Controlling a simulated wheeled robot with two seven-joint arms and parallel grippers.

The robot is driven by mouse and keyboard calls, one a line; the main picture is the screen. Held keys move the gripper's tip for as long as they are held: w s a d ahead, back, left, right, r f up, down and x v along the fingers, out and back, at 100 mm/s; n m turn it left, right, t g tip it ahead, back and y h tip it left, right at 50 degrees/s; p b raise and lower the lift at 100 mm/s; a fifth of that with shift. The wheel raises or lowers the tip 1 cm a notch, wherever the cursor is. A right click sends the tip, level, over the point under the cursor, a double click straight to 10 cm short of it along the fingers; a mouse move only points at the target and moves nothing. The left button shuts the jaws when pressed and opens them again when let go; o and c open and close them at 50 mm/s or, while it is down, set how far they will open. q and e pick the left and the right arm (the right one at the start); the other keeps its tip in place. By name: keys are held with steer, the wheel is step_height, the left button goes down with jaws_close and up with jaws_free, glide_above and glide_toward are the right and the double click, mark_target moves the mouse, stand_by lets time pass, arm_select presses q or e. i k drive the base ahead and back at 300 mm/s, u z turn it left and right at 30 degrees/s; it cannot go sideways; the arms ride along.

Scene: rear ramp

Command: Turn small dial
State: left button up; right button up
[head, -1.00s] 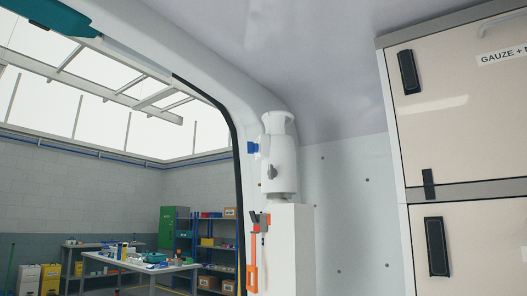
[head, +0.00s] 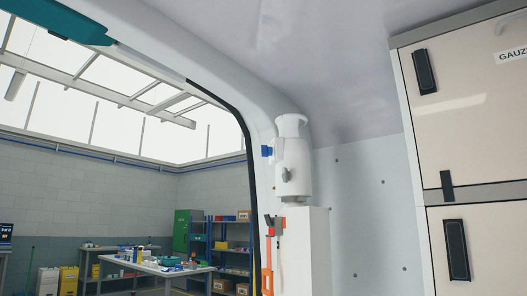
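A small grey dial (head: 286,174) sits on the front of a white cylindrical unit (head: 293,155). The unit stands upright on top of a white pillar (head: 305,245) beside the door opening. A blue fitting (head: 267,151) sticks out on the unit's left side. The dial is small in the picture, and its exact setting is hard to read. Neither of my grippers shows in the head view.
An orange-handled tool (head: 267,280) hangs at the pillar's left. Cream cabinets (head: 463,125) with black handles fill the right side. Through the opening are a workbench (head: 155,270), blue shelves (head: 235,255) and a green cabinet (head: 188,231). A teal part (head: 60,18) is overhead at left.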

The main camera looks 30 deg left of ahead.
mark_target(266, 152)
steer(key=u, duration=2.2)
steer(key=i, duration=2.8)
steer(key=z, duration=3.25)
